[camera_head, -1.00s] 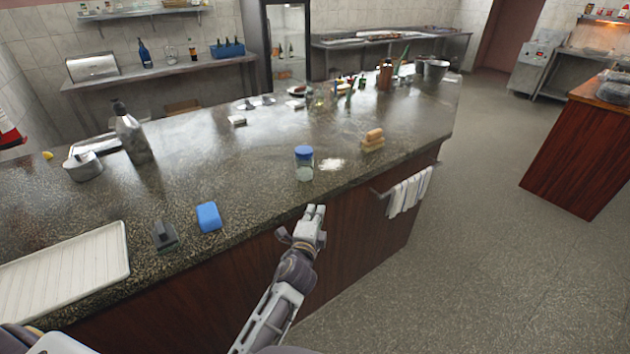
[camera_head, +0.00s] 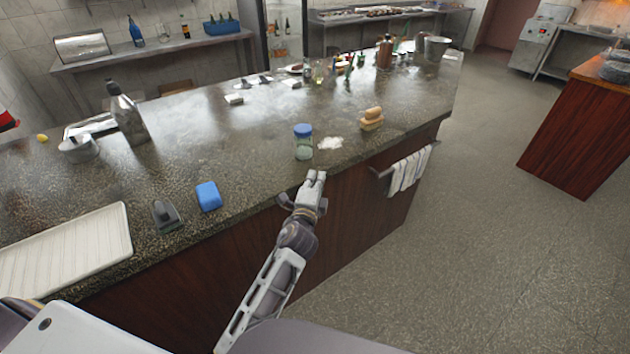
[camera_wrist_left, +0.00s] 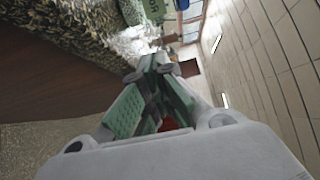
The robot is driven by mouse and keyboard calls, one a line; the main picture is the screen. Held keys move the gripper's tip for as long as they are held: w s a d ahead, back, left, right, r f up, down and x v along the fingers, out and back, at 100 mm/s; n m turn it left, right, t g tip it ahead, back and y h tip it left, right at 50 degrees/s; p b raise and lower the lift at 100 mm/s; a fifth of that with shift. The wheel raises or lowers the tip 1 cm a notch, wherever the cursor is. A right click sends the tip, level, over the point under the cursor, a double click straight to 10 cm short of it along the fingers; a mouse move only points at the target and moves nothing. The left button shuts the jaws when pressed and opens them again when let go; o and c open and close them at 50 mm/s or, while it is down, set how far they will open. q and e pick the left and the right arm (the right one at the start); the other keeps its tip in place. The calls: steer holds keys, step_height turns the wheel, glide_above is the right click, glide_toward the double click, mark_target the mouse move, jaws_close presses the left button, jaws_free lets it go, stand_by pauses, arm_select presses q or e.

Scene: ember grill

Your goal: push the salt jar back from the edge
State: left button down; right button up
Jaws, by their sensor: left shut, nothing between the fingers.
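The salt jar (camera_head: 303,146), clear with a blue lid, stands upright on the dark stone counter (camera_head: 255,160), near its front edge. A patch of spilled white salt (camera_head: 330,143) lies just right of it. My left gripper (camera_head: 316,177) is shut and empty, at the counter's front edge just in front of the jar, with a small gap between them. In the left wrist view the shut fingers (camera_wrist_left: 152,66) point toward the salt and the jar (camera_wrist_left: 153,10), which is cut off by the top border. My right gripper is not in view.
A blue sponge (camera_head: 208,196), a dark scraper-like tool (camera_head: 166,214) and a white ribbed tray (camera_head: 70,252) lie to the left. Stacked tan blocks (camera_head: 372,119) sit right of the salt. A towel (camera_head: 408,170) hangs on the front rail.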

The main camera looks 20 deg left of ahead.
mark_target(303, 143)
arm_select(q)
steer(key=w, duration=0.5)
steer(key=w+a, duration=0.1)
steer(key=w, duration=0.2)
steer(key=shift+w+b, duration=0.15)
steer(key=shift+b, duration=0.25)
steer(key=shift+w+a, duration=0.6)
steer(key=shift+a, duration=0.2)
steer(key=shift+w+a, duration=0.4)
steer(key=shift+a, duration=0.05)
steer(key=shift+w+a, duration=0.15)
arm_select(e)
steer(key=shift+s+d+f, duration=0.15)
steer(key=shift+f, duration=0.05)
